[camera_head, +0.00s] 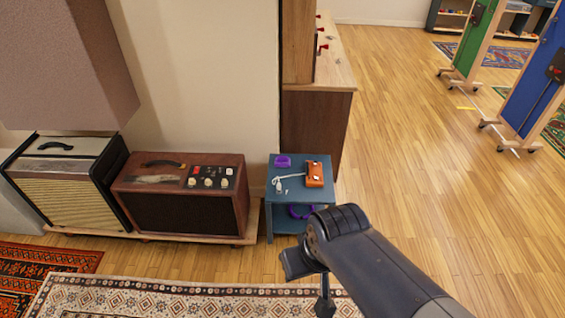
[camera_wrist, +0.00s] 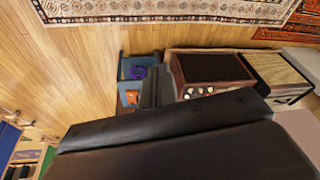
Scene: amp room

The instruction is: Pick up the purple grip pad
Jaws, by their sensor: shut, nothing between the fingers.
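A small purple pad (camera_head: 283,161) lies on top of a small blue side table (camera_head: 297,195), at its back left corner. A second purple, curved item (camera_head: 300,211) is on the table's lower shelf and also shows in the wrist view (camera_wrist: 138,72). I cannot tell for sure which one is the grip pad. My gripper (camera_wrist: 157,82) is shut and empty in the wrist view, apart from both purple items. In the head view my dark arm reaches in front of the table, and its fingers are hard to make out.
An orange box (camera_head: 314,174) and a small white item (camera_head: 280,186) with a light cable share the tabletop. A brown amplifier (camera_head: 181,195) stands close on the left. A wooden cabinet (camera_head: 318,125) is behind. Open wooden floor (camera_head: 420,170) lies to the right.

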